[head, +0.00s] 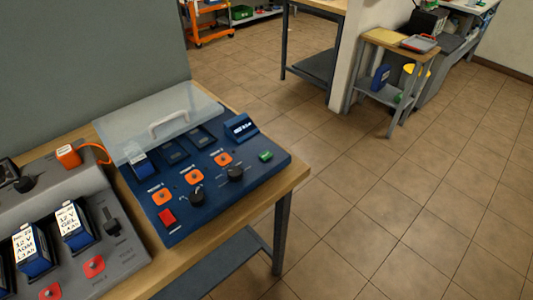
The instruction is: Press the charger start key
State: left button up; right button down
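A blue charger (190,217) sits on a wooden bench in the head view, left of the middle. A green key (265,156) is at the right of its sloping panel. A red rocker-like switch (167,217) is at its front left corner. Several orange keys, one of them the middle orange key (192,177), and two black knobs (235,174) lie between them. A small lit display (240,127) stands at the back right. The labels are too small to read surely. Neither of my grippers is in view.
A clear lid (130,124) with a pale handle (169,123) is over the charger's back part. A grey unit (122,251) with batteries, including a blue battery (73,226), stands at the left. Tiled floor (400,200) is open to the right.

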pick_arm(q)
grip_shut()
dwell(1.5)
